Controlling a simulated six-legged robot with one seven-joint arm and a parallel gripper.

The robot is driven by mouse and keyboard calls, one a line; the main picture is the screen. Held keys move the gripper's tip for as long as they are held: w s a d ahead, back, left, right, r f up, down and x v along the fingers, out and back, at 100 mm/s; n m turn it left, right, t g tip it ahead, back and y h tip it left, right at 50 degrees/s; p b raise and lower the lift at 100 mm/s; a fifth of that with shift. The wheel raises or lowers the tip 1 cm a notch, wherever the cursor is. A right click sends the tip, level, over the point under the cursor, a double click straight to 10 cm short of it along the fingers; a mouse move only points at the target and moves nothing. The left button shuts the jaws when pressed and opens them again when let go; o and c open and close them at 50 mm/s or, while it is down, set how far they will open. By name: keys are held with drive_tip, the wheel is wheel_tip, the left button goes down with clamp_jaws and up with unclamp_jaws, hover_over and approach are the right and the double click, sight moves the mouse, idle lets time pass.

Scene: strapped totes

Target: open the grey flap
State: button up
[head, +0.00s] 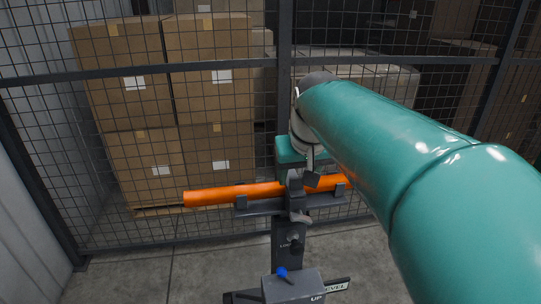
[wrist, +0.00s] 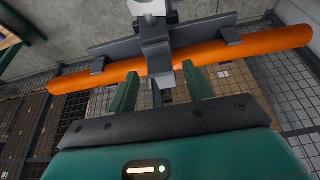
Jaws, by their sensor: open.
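The grey flap (head: 296,192) appears to be the dark piece folded over the middle of an orange tube (head: 225,194). In the wrist view the flap (wrist: 156,48) crosses the tube (wrist: 85,82) near the picture's middle. The tube lies in a grey cradle (head: 262,207) on a dark post. My gripper (wrist: 158,70) is open, with one green finger on each side of the flap's lower end. I cannot tell whether either finger touches it. In the head view my teal arm comes from the right and hides much of my gripper.
Concrete floor is clear at left.

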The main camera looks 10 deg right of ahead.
drive_tip(key=shift+x, duration=0.85)
drive_tip(key=shift+w, duration=0.1)
clamp_jaws()
drive_tip(key=shift+r, duration=0.1)
